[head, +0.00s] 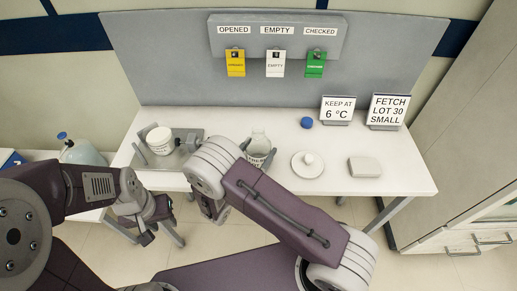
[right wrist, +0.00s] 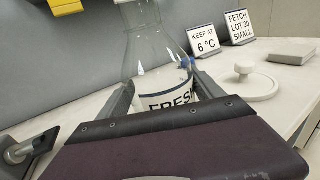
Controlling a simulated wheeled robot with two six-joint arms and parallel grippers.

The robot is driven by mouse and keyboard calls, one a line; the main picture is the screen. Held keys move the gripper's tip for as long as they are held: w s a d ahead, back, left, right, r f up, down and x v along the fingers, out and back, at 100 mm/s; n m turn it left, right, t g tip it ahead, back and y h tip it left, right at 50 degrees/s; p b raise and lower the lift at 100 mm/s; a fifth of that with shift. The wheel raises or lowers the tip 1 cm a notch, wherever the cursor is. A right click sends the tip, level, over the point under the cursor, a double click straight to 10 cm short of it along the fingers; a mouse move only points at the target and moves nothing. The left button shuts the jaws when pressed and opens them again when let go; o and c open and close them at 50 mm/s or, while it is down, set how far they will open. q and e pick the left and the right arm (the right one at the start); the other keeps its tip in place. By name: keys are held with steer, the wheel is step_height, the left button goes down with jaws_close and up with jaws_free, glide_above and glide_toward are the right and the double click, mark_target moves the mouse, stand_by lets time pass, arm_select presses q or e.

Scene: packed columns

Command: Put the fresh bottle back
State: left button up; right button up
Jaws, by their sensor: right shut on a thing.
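The clear bottle (head: 259,140) has a white label; in the right wrist view the bottle (right wrist: 150,45) shows "FRES", the rest hidden. My right gripper (head: 260,157) is shut on it, one finger on each side, at the white table (head: 220,118). In the right wrist view the fingers (right wrist: 163,98) flank the label. I cannot tell whether the bottle's base touches the table. My left gripper (head: 156,228) is empty, its fingers apart, in front of the table's left part.
A grey tray (head: 178,160) holds a white labelled tub (head: 160,139). A blue cap (head: 306,122), a round white knobbed lid (head: 308,171) and a grey block (head: 364,167) are to the right. Signs read "KEEP AT 6 °C" (head: 337,109) and "FETCH LOT 30 SMALL" (head: 388,109). Coloured tags hang behind.

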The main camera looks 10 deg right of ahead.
steer(key=o, duration=2)
steer(key=shift+r, duration=0.1)
steer(key=b+v, duration=0.1)
steer(key=v, duration=1.1)
steer(key=shift+a, duration=0.1)
